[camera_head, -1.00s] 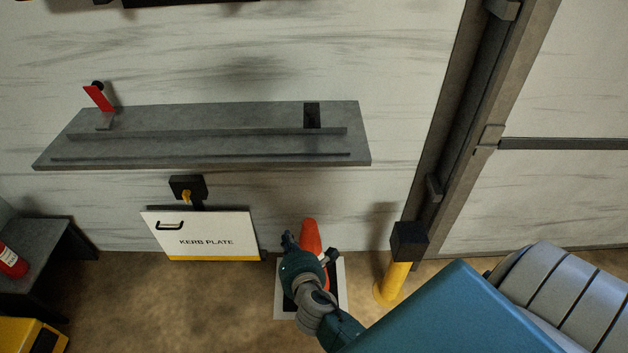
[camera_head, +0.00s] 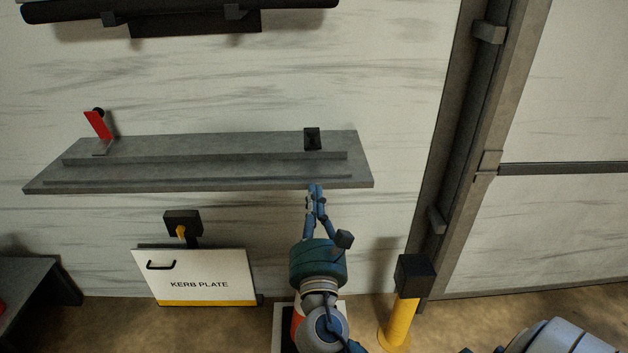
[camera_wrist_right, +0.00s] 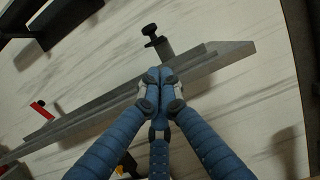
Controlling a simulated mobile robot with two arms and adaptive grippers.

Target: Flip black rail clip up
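The black rail clip (camera_head: 312,139) sits near the right end of the grey shelf-like rail (camera_head: 210,178) on the wall. It looks low and flat beside the raised red clip (camera_head: 98,124) at the left end. In the right wrist view the black clip (camera_wrist_right: 158,42) shows a round knob and a dark body just beyond the fingertips. My right gripper (camera_head: 316,190) is at the rail's front edge, below the clip in the picture. In the right wrist view its fingertips (camera_wrist_right: 160,75) are together, with nothing seen between them. My left gripper is not in view.
A dark bar (camera_head: 180,12) hangs on the wall above the rail. The kerb plate panel (camera_head: 200,272) stands below left. A yellow post with a black top (camera_head: 413,275) and a brown upright frame (camera_head: 460,150) are to the right.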

